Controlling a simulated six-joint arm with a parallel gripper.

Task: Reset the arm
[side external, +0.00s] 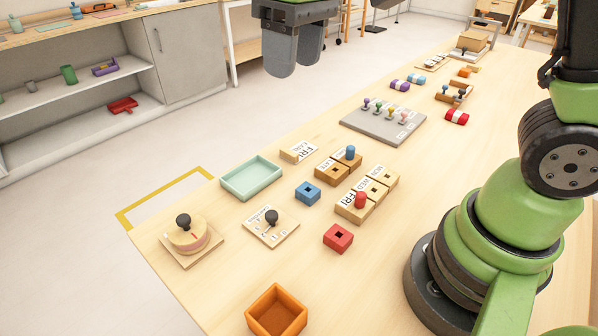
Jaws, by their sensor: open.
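My gripper (292,55) shows at the top of the side external view, pointing down. Its two dark grey fingers overlap from this angle; it is open, with nothing seen between them. It hangs in the air, clear of the objects on the table. My green and black arm stands at the right, its base on the wooden table (400,290). The upper part of the arm is cut off by the frame.
On the table are an orange box (277,311), a mint tray (252,178), a red block (338,238), a blue block (308,193), lettered wooden blocks (367,198) and a grey pegged board (383,124). A shelf unit (120,65) stands at the left.

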